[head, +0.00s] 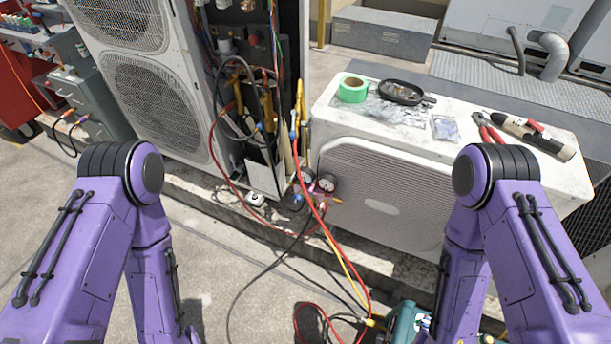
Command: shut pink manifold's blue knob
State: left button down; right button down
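A small gauge manifold with a pink part (313,187) hangs low at the middle of the head view, at the left end of the white condenser. Dark round gauges (328,182) sit on it, and red, yellow and black hoses run around it. A small blue spot shows at its left side, but it is too small to tell whether it is the blue knob or how far it is turned. Both my purple arms bend downward at the left and right, well apart from the manifold.
The white condenser (390,205) carries green tape (352,88), a black pan-like tool (402,92), pliers (487,127) and a cordless tool (530,133). A tall open condenser (150,100) stands left. Hoses loop across the floor in front; the concrete at the left is mostly clear.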

aim_at(297, 197)
jog(key=z, duration=1.65)
jog(key=k, duration=0.75)
jog(key=u, duration=0.95)
jog(key=i, duration=0.45)
jog(key=z, duration=0.05)
